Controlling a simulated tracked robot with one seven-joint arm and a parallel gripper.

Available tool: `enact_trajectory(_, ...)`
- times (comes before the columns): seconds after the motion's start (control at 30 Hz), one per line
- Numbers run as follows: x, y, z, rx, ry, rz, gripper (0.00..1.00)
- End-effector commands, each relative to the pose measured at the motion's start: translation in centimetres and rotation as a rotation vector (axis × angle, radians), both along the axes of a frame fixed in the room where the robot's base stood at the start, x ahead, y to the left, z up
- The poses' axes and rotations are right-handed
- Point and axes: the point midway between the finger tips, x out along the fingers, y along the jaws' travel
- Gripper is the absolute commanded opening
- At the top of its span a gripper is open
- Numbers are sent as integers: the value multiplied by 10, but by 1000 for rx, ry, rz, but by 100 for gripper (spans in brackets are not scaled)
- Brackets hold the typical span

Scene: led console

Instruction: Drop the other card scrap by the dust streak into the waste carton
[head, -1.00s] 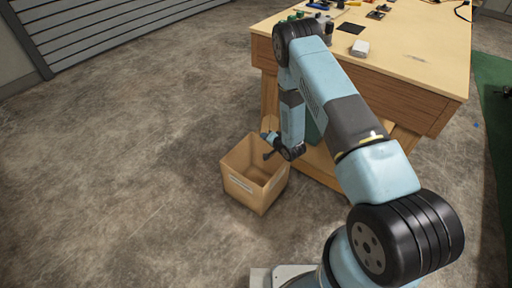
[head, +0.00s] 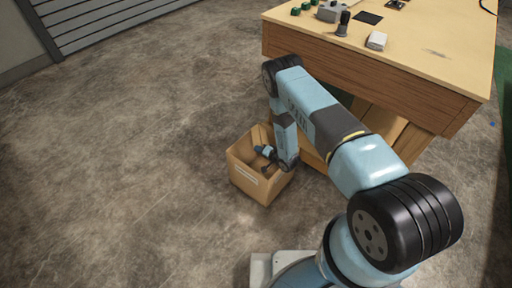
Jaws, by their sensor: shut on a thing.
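The waste carton (head: 246,184) is an open brown cardboard box with a pale label, standing on the floor at the foot of the workbench. My gripper (head: 265,168) points down at the carton's opening, inside its outline, with the dark fingers low between the walls. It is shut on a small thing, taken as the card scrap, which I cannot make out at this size. A faint dark dust streak (head: 436,53) shows on the bench top at the right. No other scrap is clear beside it.
The wooden workbench (head: 440,75) stands at the right, behind the carton. The concrete floor left of the carton is clear.

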Motion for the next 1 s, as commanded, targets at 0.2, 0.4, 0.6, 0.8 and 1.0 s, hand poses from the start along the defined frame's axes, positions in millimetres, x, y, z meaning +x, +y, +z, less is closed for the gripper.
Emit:
enact_trajectory(0.2, 1, -1, -16, -1, -1, -2, 0)
enact_trajectory(0.4, 1, -1, -20, 0, -1, -2, 0)
enact_trajectory(0.6, 1, -1, -20, -1, -1, -2, 0)
enact_trajectory(0.8, 1, -1, -19, 0, -1, -2, 24)
enact_trajectory(1.0, 0, -1, -20, 0, -1, -1, 35)
